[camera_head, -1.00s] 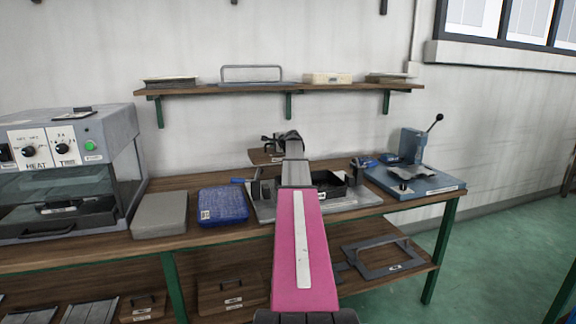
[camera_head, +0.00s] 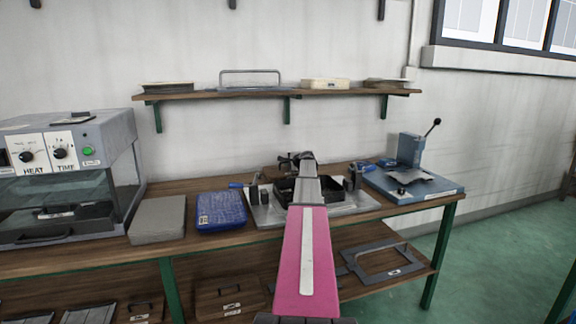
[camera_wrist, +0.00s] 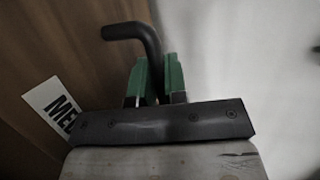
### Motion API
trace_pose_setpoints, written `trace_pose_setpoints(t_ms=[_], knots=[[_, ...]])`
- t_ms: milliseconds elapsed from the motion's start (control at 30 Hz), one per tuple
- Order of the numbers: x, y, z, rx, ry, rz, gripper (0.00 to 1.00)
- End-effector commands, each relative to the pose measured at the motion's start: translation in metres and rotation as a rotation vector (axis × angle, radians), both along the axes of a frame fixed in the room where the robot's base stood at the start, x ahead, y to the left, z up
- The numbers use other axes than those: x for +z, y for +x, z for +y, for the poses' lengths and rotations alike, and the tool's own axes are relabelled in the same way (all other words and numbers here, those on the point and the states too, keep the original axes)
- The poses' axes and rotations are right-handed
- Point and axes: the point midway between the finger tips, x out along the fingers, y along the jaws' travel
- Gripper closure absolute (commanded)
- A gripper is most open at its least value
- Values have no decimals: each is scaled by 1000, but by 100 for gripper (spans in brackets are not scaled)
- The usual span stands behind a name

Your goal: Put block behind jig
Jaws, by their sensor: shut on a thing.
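The block is a brown wooden piece (camera_wrist: 50,45) with a white label and a dark bent handle (camera_wrist: 135,32), seen close up in the wrist view. My gripper (camera_wrist: 160,80) has green fingers shut on that handle. In the head view my gripper (camera_head: 296,160) is over the far side of the bench, beyond the jig. The block is mostly hidden there behind my arm. The jig (camera_head: 268,215) is a grey plate with a black tray-like frame and clamps, partly covered by my arm. I cannot tell whether the block touches the bench.
A blue case (camera_head: 221,211) and a grey slab (camera_head: 157,220) lie left of the jig, with a heater box (camera_head: 65,180) further left. A blue lever press (camera_head: 412,180) stands to the right. A wall shelf (camera_head: 280,95) hangs above the back of the bench.

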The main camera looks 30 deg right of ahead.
Motion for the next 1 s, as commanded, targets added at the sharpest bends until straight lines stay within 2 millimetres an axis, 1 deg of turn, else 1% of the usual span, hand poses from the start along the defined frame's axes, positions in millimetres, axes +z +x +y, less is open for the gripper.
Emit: trace_pose_setpoints(t_ms=[67,433,467,500,533,800,933,1000], knots=[[-5,0,0,-1,1,-2,100],[-8,0,0,-2,2,-2,100],[-9,0,0,0,1,-1,80],[-8,0,0,0,1,-1,67],[-8,0,0,0,1,-1,61],[-8,0,0,0,1,-1,61],[-5,0,0,0,0,-1,61],[-4,-6,0,-1,0,-1,61]])
